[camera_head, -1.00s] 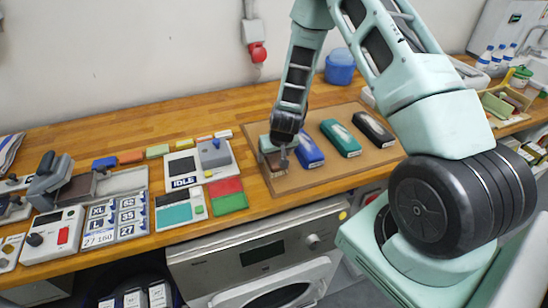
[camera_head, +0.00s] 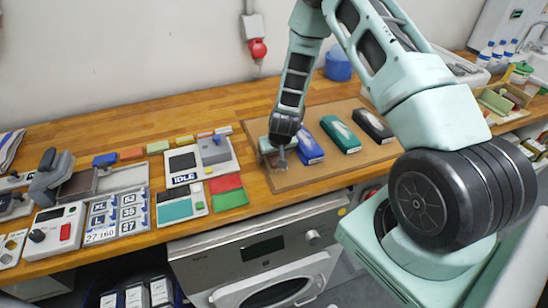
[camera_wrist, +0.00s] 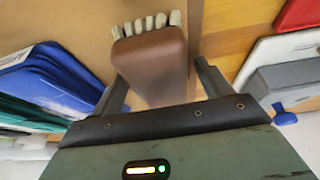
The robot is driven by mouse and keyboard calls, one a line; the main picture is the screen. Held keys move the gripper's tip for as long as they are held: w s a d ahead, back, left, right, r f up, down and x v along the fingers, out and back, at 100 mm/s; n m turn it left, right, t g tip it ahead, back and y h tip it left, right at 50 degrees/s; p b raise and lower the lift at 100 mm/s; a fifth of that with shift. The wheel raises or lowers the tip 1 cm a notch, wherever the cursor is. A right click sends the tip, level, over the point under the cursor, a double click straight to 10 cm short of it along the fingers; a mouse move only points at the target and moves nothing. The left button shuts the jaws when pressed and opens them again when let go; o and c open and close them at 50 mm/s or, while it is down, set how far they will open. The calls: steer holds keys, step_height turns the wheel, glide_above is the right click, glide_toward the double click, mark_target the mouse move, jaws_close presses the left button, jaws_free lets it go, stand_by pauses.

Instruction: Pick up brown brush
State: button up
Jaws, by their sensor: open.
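The brown brush (camera_wrist: 152,62) shows in the wrist view, with a smooth brown back and pale bristle tufts at its far end. It lies on the tan board (camera_wrist: 70,20) of the workbench. My gripper (camera_wrist: 160,76) is open, with one finger on each side of the brush. A gap shows between each finger and the brush, and I cannot tell if either touches. In the head view my gripper (camera_head: 279,160) is low over the left part of the board and hides most or all of the brush.
Blue (camera_head: 308,148), green (camera_head: 341,135) and black (camera_head: 373,126) brushes lie in a row to the right on the board.

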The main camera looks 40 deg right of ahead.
stand_by(0.3)
steer(key=c, duration=1.2)
steer(key=shift+o, duration=0.2)
steer(key=shift+r+p, duration=0.2)
steer(key=shift+p, duration=0.1)
step_height(320, 180, up, 10)
steer(key=b, duration=0.2)
steer(key=shift+b, duration=0.3)
steer(key=shift+o, duration=1.4)
steer(key=shift+c, duration=0.5)
